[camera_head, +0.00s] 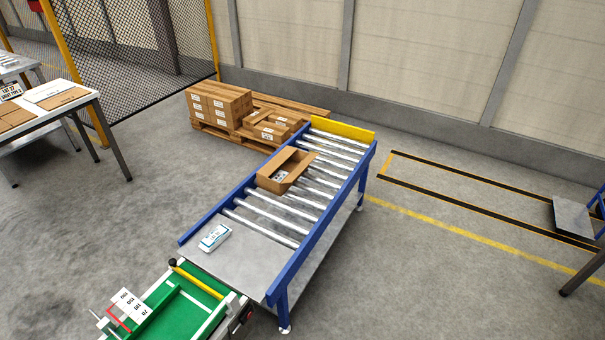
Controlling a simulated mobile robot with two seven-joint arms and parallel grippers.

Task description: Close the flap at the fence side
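An open cardboard box (270,184) stands on the rollers of a blue-framed conveyor (296,271) in the middle of the view. Its top is open and something pale and dark shows inside. A raised brown panel stands along its right side; I cannot make out each flap apart at this size. The mesh fence (140,50) with yellow posts is at the back left, beyond the conveyor. Neither of my grippers is in view.
A pallet (315,110) with stacked cartons (218,104) stands behind the conveyor. A white packet (214,237) lies on the conveyor's flat near plate. A green belt unit (180,307) adjoins the near end. A table (45,108) stands at left. The floor left of the conveyor is clear.

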